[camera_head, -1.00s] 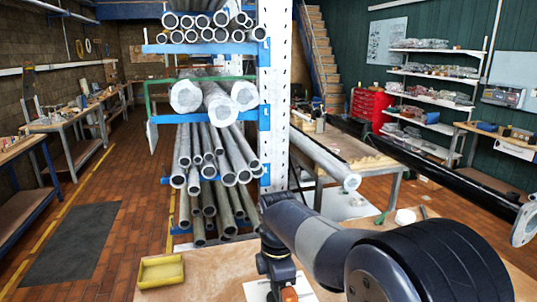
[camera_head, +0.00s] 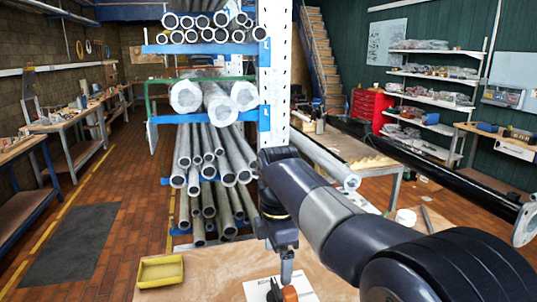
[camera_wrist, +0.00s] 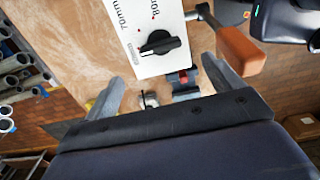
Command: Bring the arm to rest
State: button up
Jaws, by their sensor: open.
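My arm reaches from the lower right to the middle of the head view, with its end pointing down. My gripper (camera_head: 287,272) hangs above the wooden bench top (camera_head: 215,268), partly hidden behind its own wrist. In the wrist view my gripper (camera_wrist: 162,72) shows two grey fingers spread apart with nothing held between them. Beyond the fingers is a white panel (camera_wrist: 145,35) with a black knob (camera_wrist: 159,43) and millimetre marks. An orange handle (camera_wrist: 241,50) is beside the right finger; whether they touch is unclear. Its orange end (camera_head: 290,293) shows below the gripper in the head view.
A yellow tray (camera_head: 160,271) sits at the bench's left corner. A rack of grey pipes (camera_head: 212,160) stands behind, with a white perforated upright (camera_head: 275,85) close to my arm. A black mast (camera_head: 440,175) with a grey flange (camera_head: 526,224) extends along the right.

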aim_at(277, 287)
notch_tip(277, 287, down, 9)
jog(key=shift+p, duration=0.4)
jog(key=m+b, duration=0.1)
jog(key=m, duration=0.3)
jog(key=m+b, duration=0.1)
jog(key=m, duration=0.3)
jog(key=shift+m+b, duration=0.3)
jog(key=shift+m, duration=0.1)
jog(key=m+b, duration=0.2)
jog(key=m, duration=0.2)
jog(key=shift+m, duration=0.4)
jog(key=m+b, duration=0.2)
jog(key=m, duration=0.2)
jog(key=shift+r+m, duration=0.3)
jog(key=shift+r, duration=0.85)
